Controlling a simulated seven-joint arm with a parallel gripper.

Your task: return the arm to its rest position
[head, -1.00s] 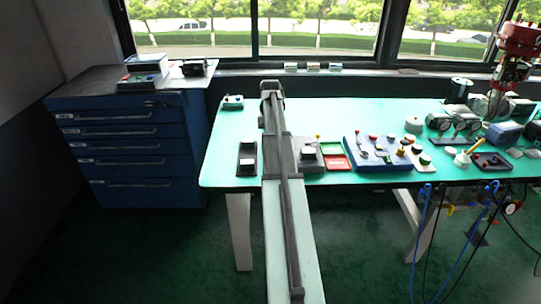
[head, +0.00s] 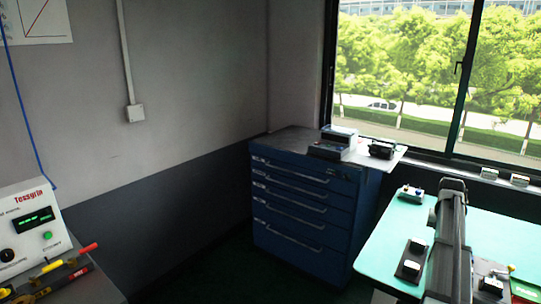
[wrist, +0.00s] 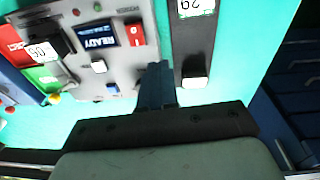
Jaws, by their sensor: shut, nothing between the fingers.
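My gripper (wrist: 157,86) shows in the wrist view with its dark fingers together and empty. Its tips lie in the picture between a grey control panel with a lit READY display (wrist: 96,35) and a dark strip with a white button (wrist: 195,78). I cannot tell the height of the fingers above them. In the head view my arm is a long dark shape at the lower right, reaching over the green table (head: 385,248). The fingers cannot be made out there.
A blue drawer cabinet (head: 303,215) stands left of the table, with small devices on top. A Tessgrin instrument (head: 32,235) is at the lower left, beside yellow- and red-handled tools. Red and green trays (wrist: 30,75) lie left in the wrist view. Floor shows between cabinet and instrument.

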